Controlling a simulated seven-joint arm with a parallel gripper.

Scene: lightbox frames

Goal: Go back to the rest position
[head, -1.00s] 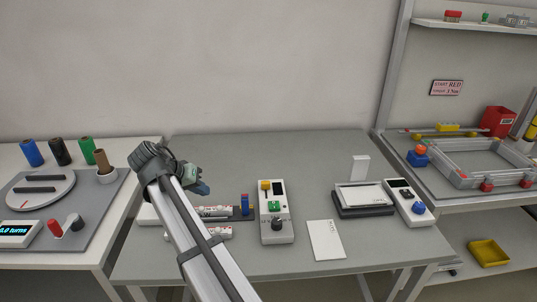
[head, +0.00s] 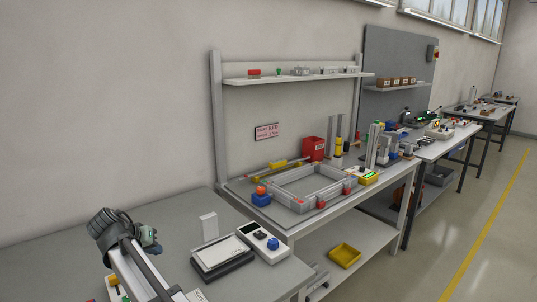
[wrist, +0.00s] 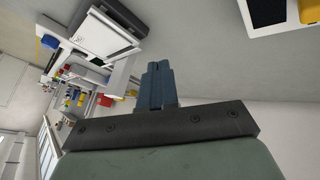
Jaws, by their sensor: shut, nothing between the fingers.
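My gripper shows in the wrist view (wrist: 158,82) with its two blue-grey fingers together and nothing between them. In the head view my gripper (head: 152,243) is at the lower left, above the grey table (head: 60,258), partly hidden by my own wrist. It appears apart from the things on the table.
A dark scale-like device with a white plate (head: 220,252), a white box with a blue knob (head: 264,242) and an upright white block (head: 209,226) stand right of my gripper. Farther right is a bench with a grey frame (head: 308,188), a red bin (head: 313,148) and a yellow tray (head: 345,255).

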